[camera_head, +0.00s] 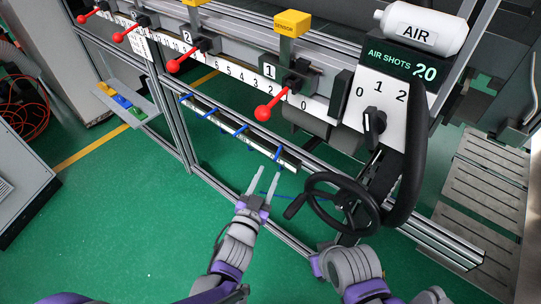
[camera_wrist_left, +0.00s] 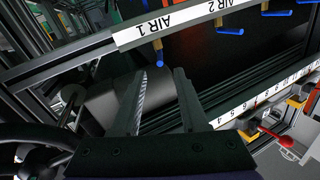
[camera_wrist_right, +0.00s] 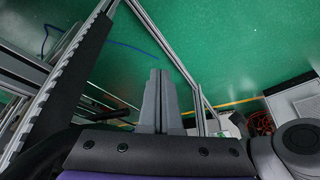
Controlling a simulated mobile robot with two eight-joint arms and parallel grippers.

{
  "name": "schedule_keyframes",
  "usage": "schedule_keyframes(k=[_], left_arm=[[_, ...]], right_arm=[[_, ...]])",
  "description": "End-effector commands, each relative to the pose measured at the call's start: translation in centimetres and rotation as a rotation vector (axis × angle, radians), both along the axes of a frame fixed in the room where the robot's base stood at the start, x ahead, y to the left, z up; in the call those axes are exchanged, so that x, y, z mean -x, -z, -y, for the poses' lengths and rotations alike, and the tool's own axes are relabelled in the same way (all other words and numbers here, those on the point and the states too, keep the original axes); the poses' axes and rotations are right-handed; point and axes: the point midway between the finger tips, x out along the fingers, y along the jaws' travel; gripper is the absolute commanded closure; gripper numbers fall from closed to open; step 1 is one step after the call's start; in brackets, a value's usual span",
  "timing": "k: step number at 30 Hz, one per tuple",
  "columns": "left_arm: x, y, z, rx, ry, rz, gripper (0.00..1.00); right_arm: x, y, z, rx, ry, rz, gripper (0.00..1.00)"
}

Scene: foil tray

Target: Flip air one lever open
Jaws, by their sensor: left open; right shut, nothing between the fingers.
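The air one lever is a small blue handle on a brass valve below the upside-down AIR 1 label (camera_wrist_left: 148,32); its blue end (camera_wrist_left: 160,64) shows in the left wrist view. In the head view it seems to be the nearest blue lever (camera_head: 278,153) on the rail. My left gripper (camera_head: 267,172) is open and empty, just below and in front of that lever. In the left wrist view the lever's end appears between the two fingertips, apparently beyond them. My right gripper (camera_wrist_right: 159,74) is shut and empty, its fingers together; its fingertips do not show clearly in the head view.
A black handwheel (camera_head: 340,205) stands right of my left gripper, close to my right arm. More blue levers (camera_head: 211,112) line the rail to the left. Above are red-knobbed levers (camera_head: 263,113) and a selector knob (camera_head: 374,124). Green floor (camera_head: 120,215) is clear at left.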

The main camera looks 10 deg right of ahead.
Motion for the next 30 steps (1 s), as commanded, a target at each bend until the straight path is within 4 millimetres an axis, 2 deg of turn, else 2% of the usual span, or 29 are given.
schedule_keyframes(k=[6,12,17,25,26,30], left_arm=[[-3.7,-0.1,2.4,-0.002,0.001,0.001,0.57],[-6.1,0.0,3.9,-0.003,0.001,0.001,0.57],[-7.0,0.0,4.4,-0.003,0.0,0.001,0.57],[-7.1,0.0,4.5,-0.004,0.0,0.001,0.57],[-7.0,0.0,4.5,-0.004,0.0,0.001,0.6],[-7.0,0.0,4.4,-0.004,0.0,0.001,0.85]], right_arm=[[0.0,-0.6,0.0,0.0,0.0,0.002,1.0],[0.0,-0.8,0.0,0.0,0.0,0.003,1.0],[0.0,-0.9,0.0,0.0,0.0,0.003,1.0],[0.0,-0.9,0.0,0.0,0.0,0.003,1.0],[0.0,-0.9,0.0,0.0,0.0,0.003,1.0],[0.0,-0.9,0.0,0.0,0.0,0.003,1.0]])
